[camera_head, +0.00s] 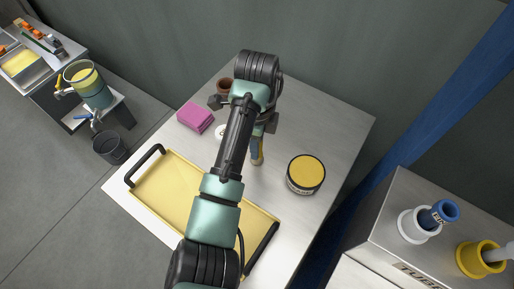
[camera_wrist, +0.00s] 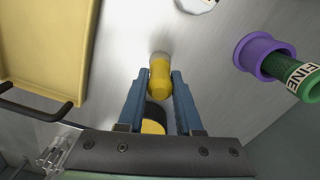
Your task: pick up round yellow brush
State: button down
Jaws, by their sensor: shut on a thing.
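The round yellow brush (camera_wrist: 160,80) is between the two blue fingers of my gripper (camera_wrist: 161,76) in the wrist view. Its pale tip points away from the palm, over the grey table top. My gripper is shut on it. In the head view my arm hides most of the gripper; a blue finger and a bit of yellow (camera_head: 260,158) show beside the forearm, over the table. Whether the brush touches the table cannot be told.
A yellow tray (camera_head: 158,188) with black handles lies at the left of the table (camera_head: 343,125). A black jar with a yellow lid (camera_head: 306,170) stands at the right. A magenta sponge (camera_head: 195,118) and a brown pot (camera_head: 224,86) are behind. A purple holder (camera_wrist: 257,54) shows in the wrist view.

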notch_tip(320, 180, up, 10)
jog(key=p, duration=0.4)
jog(key=shift+f, duration=0.1)
jog(key=shift+r, duration=0.2)
dwell(2.0)
